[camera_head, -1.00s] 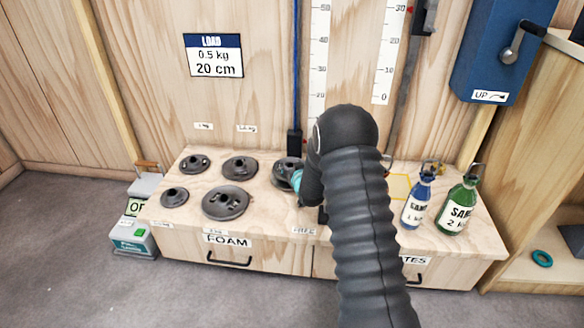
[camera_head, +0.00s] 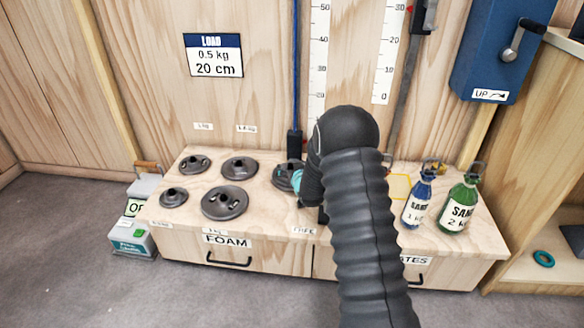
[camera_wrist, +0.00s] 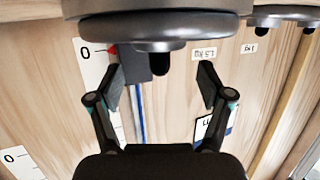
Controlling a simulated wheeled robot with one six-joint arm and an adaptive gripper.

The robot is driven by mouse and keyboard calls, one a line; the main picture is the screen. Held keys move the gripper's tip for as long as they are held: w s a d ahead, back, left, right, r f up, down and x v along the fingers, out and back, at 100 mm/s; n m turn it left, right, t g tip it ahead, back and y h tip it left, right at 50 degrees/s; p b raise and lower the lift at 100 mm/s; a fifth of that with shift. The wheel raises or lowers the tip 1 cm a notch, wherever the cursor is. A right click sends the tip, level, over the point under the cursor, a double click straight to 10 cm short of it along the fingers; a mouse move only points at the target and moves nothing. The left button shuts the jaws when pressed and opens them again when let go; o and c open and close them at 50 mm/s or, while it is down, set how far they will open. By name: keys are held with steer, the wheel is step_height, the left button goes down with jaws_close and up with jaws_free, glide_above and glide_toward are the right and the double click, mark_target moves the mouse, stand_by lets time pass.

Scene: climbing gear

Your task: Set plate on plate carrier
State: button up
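Several dark grey round plates lie on the wooden bench: a large one at the front (camera_head: 225,202), a small one (camera_head: 173,197), and others behind (camera_head: 238,168) (camera_head: 194,164). Another grey disc (camera_head: 284,178) sits below the black block (camera_head: 294,144) on the blue cord, partly hidden by my arm. I cannot tell whether this disc is a plate or the plate carrier. In the upside-down wrist view, a grey disc (camera_wrist: 130,28) with a short dark knob (camera_wrist: 160,65) is close. My gripper (camera_wrist: 160,78) is open, its fingers apart either side of the knob's line, holding nothing visible.
A blue bottle (camera_head: 418,203) and a green bottle (camera_head: 458,207) stand at the bench's right. A yellow-outlined square (camera_head: 399,187) lies beside my arm. A blue winch box (camera_head: 505,45) and a load sign (camera_head: 214,56) are on the wall. A grey-green case (camera_head: 132,240) stands left.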

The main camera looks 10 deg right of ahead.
steer(key=shift+s+f, duration=0.15)
steer(key=shift+f, duration=0.45)
steer(key=shift+r+p, duration=0.7)
steer(key=shift+p, duration=0.45)
steer(key=v, duration=1.2)
steer(key=s+r+g+h, duration=0.2)
steer(key=s+r+g, duration=0.2)
steer(key=s+r, duration=1.1)
steer(key=s+r+g, duration=0.2)
steer(key=s+r, duration=0.1)
steer(key=s, duration=0.9)
steer(key=s+a+r+m+g, duration=0.1)
steer(key=s+r+g, duration=0.2)
steer(key=s, duration=1)
steer(key=shift+a+r+y, duration=0.15)
steer(key=shift+r+y, duration=0.25)
steer(key=shift+s+r, duration=0.1)
